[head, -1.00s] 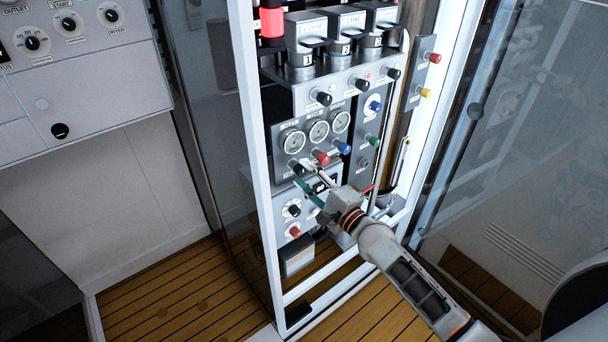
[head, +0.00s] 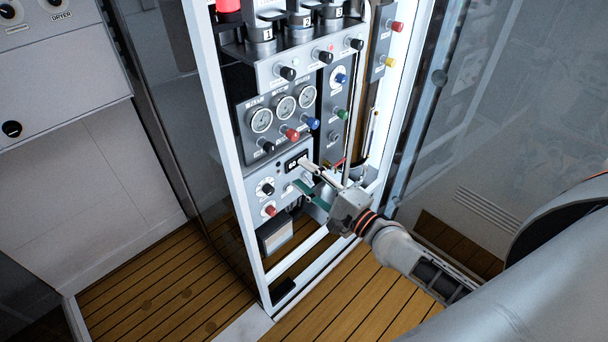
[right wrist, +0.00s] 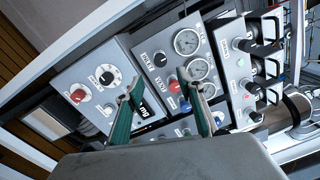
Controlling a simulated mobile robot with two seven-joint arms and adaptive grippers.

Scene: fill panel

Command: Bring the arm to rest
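My right gripper (head: 299,174) is open in the head view, in front of the lower part of the fill panel (head: 258,170), near a small dark display (head: 296,161). Nothing shows between its fingers. In the right wrist view the two green-backed fingers (right wrist: 160,82) stand apart, with the panel's gauges, knobs and the display beyond them. I cannot tell from these views how far the fingertips are from the panel face. My right forearm reaches in from the lower right. My left gripper is not in view.
Gauges (head: 285,107), a red knob (head: 291,134), a blue knob (head: 312,123) and a green knob (head: 341,113) stick out above the gripper. The white frame (head: 228,150) edges the panel. A glass pane (head: 510,130) is at the right. The wooden floor (head: 340,300) is clear.

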